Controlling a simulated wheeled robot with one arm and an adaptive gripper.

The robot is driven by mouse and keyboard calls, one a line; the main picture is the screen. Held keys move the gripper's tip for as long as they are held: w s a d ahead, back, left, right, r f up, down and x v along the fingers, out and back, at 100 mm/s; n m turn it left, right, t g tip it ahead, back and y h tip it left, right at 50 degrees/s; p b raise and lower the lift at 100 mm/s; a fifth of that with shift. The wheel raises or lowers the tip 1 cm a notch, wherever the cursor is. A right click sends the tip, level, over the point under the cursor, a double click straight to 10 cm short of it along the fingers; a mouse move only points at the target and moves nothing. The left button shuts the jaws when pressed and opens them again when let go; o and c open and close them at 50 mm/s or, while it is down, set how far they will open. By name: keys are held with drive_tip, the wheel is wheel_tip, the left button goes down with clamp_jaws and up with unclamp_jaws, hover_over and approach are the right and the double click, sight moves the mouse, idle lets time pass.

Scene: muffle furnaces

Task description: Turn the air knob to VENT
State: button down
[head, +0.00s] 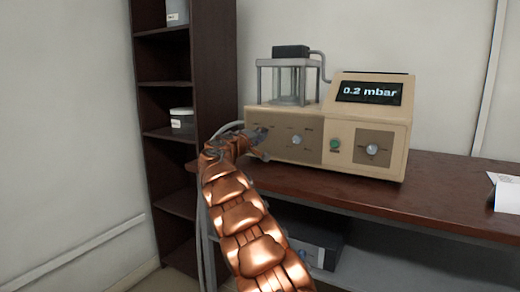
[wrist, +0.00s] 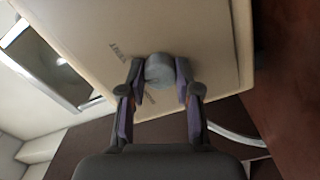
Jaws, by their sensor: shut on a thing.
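The beige instrument (head: 390,143) stands on the brown table, and its display (head: 368,92) reads 0.2 mbar. In the wrist view its panel (wrist: 205,40) fills the top. A round grey knob (wrist: 159,69) on this panel sits between the fingertips of my gripper (wrist: 158,80), which is shut on it. The word VENT (wrist: 127,50) is printed beside the knob, up and left in the picture. Another label below the knob is partly hidden. I cannot tell where the knob points. In the head view my gripper (head: 258,140) is at the instrument's left front, where my arm hides the knob.
Two more knobs, a middle one (head: 296,140) and a right one (head: 372,150), and a green button (head: 334,144) are on the front. A glass chamber (head: 287,82) stands on top. A dark shelf (head: 215,60) is at the left.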

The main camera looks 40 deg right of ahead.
drive_tip(key=m+b, duration=0.2)
drive_tip(key=b, duration=0.1)
drive_tip(key=m+b, duration=0.2)
drive_tip(key=shift+f, duration=0.25)
drive_tip(key=shift+r+m+b, duration=0.1)
drive_tip(key=shift+m+b, duration=0.95)
drive_tip(key=shift+m, duration=0.05)
drive_tip(key=shift+r, duration=0.2)
drive_tip(key=c, duration=0.8)
unclamp_jaws()
